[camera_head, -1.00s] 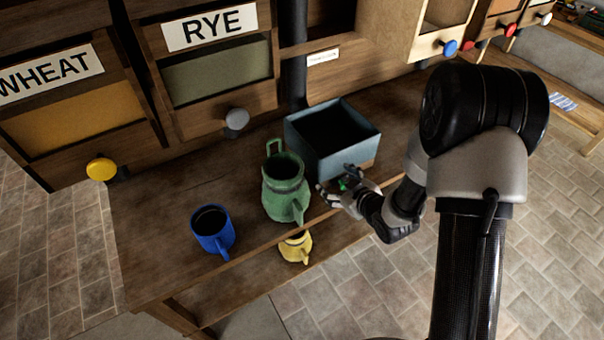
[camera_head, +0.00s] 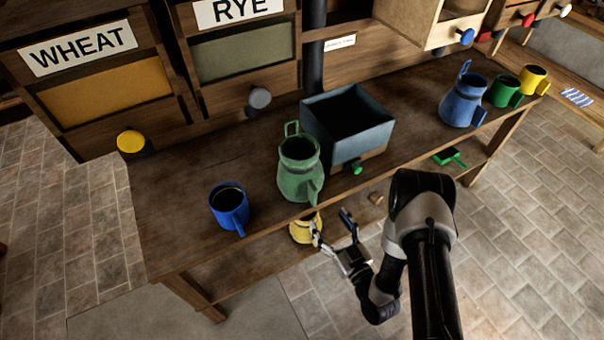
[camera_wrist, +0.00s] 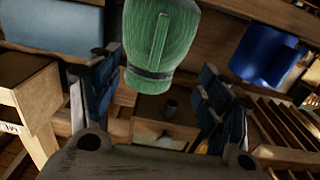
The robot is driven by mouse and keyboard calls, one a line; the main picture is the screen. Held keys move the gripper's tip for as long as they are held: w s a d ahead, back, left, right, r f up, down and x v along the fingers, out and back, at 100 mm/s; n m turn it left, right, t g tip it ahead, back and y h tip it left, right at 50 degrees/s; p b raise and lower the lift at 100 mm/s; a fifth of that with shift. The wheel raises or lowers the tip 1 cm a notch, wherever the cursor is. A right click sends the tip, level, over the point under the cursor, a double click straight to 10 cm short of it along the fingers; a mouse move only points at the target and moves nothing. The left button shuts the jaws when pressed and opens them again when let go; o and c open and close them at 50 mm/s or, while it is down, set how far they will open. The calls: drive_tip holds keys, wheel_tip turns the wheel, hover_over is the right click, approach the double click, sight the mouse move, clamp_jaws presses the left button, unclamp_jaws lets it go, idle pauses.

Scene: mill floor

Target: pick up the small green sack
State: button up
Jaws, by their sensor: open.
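I cannot make out a small green sack in either view. My gripper (camera_head: 333,228) is open and empty, in front of the bench near its front edge. In the wrist view my gripper (camera_wrist: 155,95) has its blue-padded fingers spread, with a green jug (camera_wrist: 160,40) showing beyond them. In the head view the green jug (camera_head: 300,170) stands on the bench. A small green knob-like thing (camera_head: 355,168) sits at the front of the blue box (camera_head: 375,137). A green pan-like thing (camera_head: 448,157) lies on the lower shelf.
A blue mug (camera_head: 230,208) stands left on the bench (camera_head: 185,170). A yellow jug (camera_head: 304,230) is on the lower shelf by my gripper. A blue jug (camera_head: 463,100), green mug (camera_head: 505,90) and yellow mug (camera_head: 533,79) stand right. Bins line the back.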

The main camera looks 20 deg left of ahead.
sight(316, 199)
drive_tip(key=b+x, duration=0.1)
drive_tip(key=x, duration=0.6)
drive_tip(key=shift+w+a+f, duration=0.1)
drive_tip(key=shift+w+a, duration=0.05)
drive_tip(key=shift+w, duration=0.05)
drive_tip(key=x, duration=0.1)
drive_tip(key=b+x, duration=0.1)
drive_tip(key=x, duration=0.3)
drive_tip(key=shift+w+f, duration=0.15)
drive_tip(key=shift+f, duration=0.15)
drive_tip(key=shift+d, duration=0.2)
clamp_jaws()
idle(0.4)
